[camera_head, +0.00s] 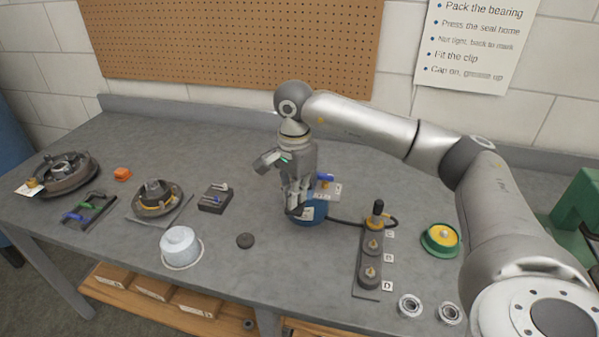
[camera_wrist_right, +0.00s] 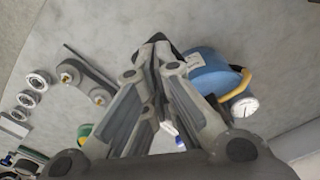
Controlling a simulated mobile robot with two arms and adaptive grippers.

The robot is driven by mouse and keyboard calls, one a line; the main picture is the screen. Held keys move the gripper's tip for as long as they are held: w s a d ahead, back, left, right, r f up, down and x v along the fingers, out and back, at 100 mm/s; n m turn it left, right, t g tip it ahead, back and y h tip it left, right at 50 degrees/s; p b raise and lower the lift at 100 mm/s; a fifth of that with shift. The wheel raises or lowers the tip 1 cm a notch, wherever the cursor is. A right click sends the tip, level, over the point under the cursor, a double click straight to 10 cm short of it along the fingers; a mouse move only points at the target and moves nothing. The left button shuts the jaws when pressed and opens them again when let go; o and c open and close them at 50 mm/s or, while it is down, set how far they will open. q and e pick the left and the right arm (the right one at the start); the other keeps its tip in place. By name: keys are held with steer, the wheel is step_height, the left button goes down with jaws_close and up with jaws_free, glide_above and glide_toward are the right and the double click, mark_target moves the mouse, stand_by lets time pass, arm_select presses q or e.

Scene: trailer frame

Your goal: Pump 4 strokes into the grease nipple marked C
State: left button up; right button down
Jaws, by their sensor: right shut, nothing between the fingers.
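The blue grease pump (camera_head: 316,212) stands on the bench with a blue-tipped lever (camera_head: 325,178) and a pale label plate. My right gripper (camera_head: 297,210) is shut and empty, in front of the pump and hiding part of it; contact is unclear. In the right wrist view the pump's blue body (camera_wrist_right: 207,74) and round gauge (camera_wrist_right: 243,106) are right of the fingers (camera_wrist_right: 152,48). A dark hose runs to the black coupler (camera_head: 378,209), upright at the far end of the nipple block (camera_head: 361,262), beside the label C (camera_head: 390,234). Two other nipples are bare. My left gripper is out of view.
A green and yellow tin (camera_head: 441,239) and two bearings (camera_head: 410,305) lie right of the block. A dark cap (camera_head: 245,240), a white tub (camera_head: 181,246), a hub (camera_head: 157,198) and a tool holder (camera_head: 215,198) stand to the left. The bench behind the pump is clear.

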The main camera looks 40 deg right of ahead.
steer(key=shift+w+d+r+p, duration=0.15)
steer(key=shift+r+p, duration=0.6)
steer(key=shift+r, duration=0.4)
steer(key=shift+w+d+r+p, duration=0.15)
steer(key=shift+r+p, duration=0.6)
steer(key=shift+r, duration=0.45)
steer(key=shift+w+d+r+p, duration=0.15)
steer(key=shift+r+p, duration=0.6)
steer(key=shift+r, duration=0.4)
steer(key=shift+s, duration=0.15)
steer(key=shift+f, duration=0.15)
steer(key=shift+s+a+f+b, duration=0.1)
steer(key=shift+a+f+b, duration=0.05)
steer(key=shift+f+b, duration=0.35)
steer(key=shift+s+a+f+b, duration=0.1)
steer(key=shift+a+f+b, duration=0.05)
steer(key=shift+f+b, duration=0.35)
steer(key=shift+f, duration=0.1)
steer(key=shift+s+a+f+b, duration=0.1)
steer(key=shift+f+b, duration=0.7)
steer(key=shift+f, duration=0.35)
